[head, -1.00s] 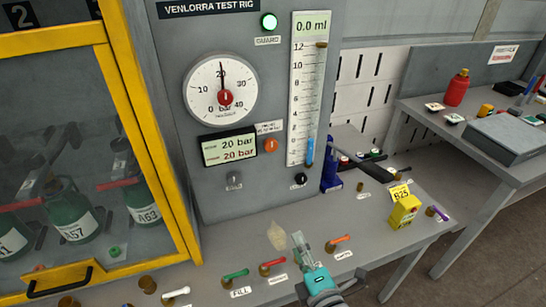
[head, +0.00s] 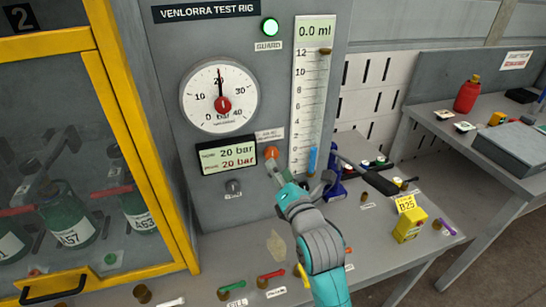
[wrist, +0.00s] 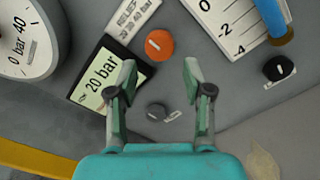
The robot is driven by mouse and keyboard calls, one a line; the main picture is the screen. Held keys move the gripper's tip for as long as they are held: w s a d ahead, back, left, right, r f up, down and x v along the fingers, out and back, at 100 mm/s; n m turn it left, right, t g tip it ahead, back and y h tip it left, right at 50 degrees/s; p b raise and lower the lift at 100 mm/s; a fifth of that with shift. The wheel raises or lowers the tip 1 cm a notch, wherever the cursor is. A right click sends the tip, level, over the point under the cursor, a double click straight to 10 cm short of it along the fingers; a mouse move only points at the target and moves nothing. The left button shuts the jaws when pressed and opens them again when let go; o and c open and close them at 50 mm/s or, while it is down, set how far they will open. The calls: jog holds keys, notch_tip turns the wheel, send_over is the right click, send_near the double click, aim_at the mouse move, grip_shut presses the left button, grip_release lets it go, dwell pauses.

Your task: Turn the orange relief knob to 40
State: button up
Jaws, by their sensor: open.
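The orange relief knob (head: 271,152) is on the grey panel of the test rig, just right of the digital display (head: 228,156). In the wrist view the knob (wrist: 159,45) lies ahead of my gripper (wrist: 159,75), between the lines of its two fingers and apart from them. My gripper (head: 276,170) is open and empty, close to the knob in the head view. The display shows 20 bar on both lines. The round gauge (head: 220,95) has its needle near 20. A label sits above the knob, only partly readable.
A dark knob (head: 233,187) sits below the display, and another black knob (wrist: 279,68) shows at right in the wrist view. The tube scale (head: 312,95) reads 0.0 ml. Several valve handles and a yellow B25 block (head: 409,224) are on the bench.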

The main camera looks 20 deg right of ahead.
aim_at(272, 156)
jog(key=shift+w, duration=3.05)
jog(key=c, duration=0.9)
